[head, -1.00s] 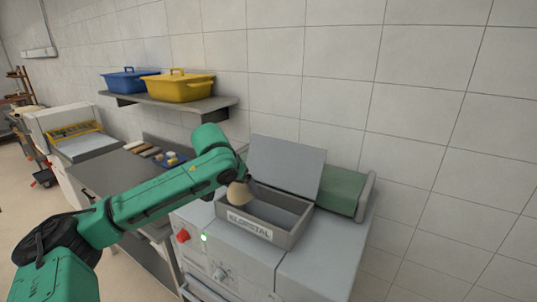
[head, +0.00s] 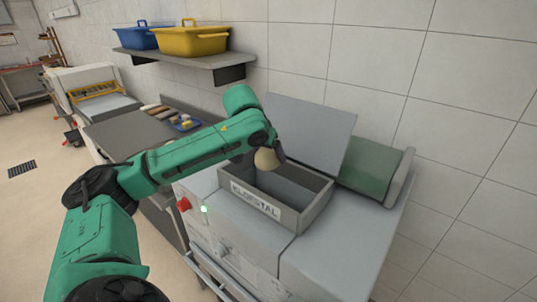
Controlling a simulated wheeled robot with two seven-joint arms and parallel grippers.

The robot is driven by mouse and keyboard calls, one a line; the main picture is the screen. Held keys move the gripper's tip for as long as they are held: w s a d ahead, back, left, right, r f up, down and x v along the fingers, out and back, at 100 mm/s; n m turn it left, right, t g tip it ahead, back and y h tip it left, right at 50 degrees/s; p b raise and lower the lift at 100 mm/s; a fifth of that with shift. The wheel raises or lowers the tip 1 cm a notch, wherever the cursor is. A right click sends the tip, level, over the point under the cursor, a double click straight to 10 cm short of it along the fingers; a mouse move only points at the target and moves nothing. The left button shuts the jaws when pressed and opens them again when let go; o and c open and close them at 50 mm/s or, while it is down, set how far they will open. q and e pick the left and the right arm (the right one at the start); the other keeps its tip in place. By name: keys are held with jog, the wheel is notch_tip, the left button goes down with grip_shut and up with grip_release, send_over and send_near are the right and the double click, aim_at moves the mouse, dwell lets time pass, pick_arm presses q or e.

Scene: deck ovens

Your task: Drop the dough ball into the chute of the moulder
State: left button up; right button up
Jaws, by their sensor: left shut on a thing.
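The moulder (head: 235,222) is a grey machine with an open rectangular chute (head: 312,207) on top, its lid raised at the back. The chute's front wall carries a label. My left gripper (head: 275,154) is shut on a pale, rounded dough ball (head: 266,160). The ball is at the left end of the chute opening, seemingly just above its rim; the exact height is hard to tell. My own arm hides most of the fingers. My right gripper is not in view.
A shelf (head: 188,61) on the wall holds a blue tub (head: 135,37) and a yellow tub (head: 192,41). A worktop (head: 122,128) with small items stands left of the moulder. A green belt (head: 369,167) is at the chute's right.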

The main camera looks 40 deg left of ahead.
aim_at(266, 150)
pick_arm(q)
jog(key=shift+r, duration=0.2)
jog(key=o, duration=1.1)
jog(key=shift+s+r, duration=0.1)
jog(key=shift+s, duration=0.15)
jog(key=shift+o, duration=1)
jog(key=shift+s+d+r, duration=0.1)
jog(key=shift+s, duration=0.1)
jog(key=shift+r, duration=0.1)
jog(key=b+v, duration=0.1)
jog(key=v, duration=0.4)
jog(key=shift+s+r, duration=0.1)
jog(key=v, duration=0.9)
jog(key=shift+s, duration=0.2)
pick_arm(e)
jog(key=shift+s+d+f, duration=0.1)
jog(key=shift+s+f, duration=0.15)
